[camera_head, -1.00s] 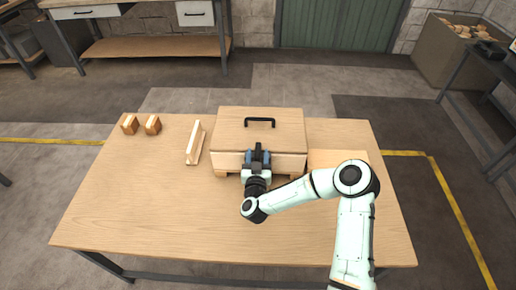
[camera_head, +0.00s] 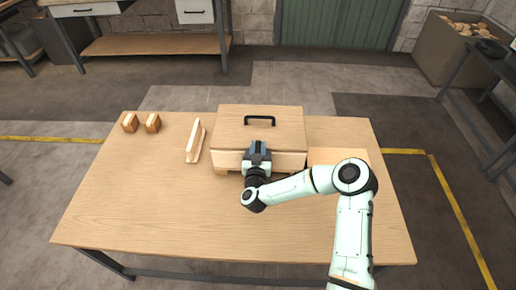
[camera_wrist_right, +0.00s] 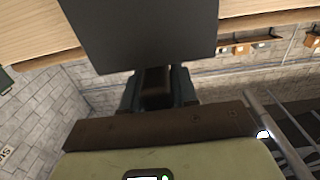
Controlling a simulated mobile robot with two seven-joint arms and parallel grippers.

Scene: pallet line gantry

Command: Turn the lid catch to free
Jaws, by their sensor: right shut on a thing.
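A wooden box (camera_head: 230,160) stands at the back middle of the table. Its flat wooden lid (camera_head: 285,125) is down and carries a black handle (camera_head: 259,119). My right gripper (camera_head: 258,147) is at the middle of the box's front, shut on the lid catch, and hides it in the head view. In the right wrist view, the two dark fingers (camera_wrist_right: 157,90) have a dark brown piece between them, which seems to be the catch. A dark grey flat shape covers the upper middle there. My left gripper is not in view.
A pale board (camera_head: 340,156) lies right of the box. The table's front left (camera_head: 150,210) is clear.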

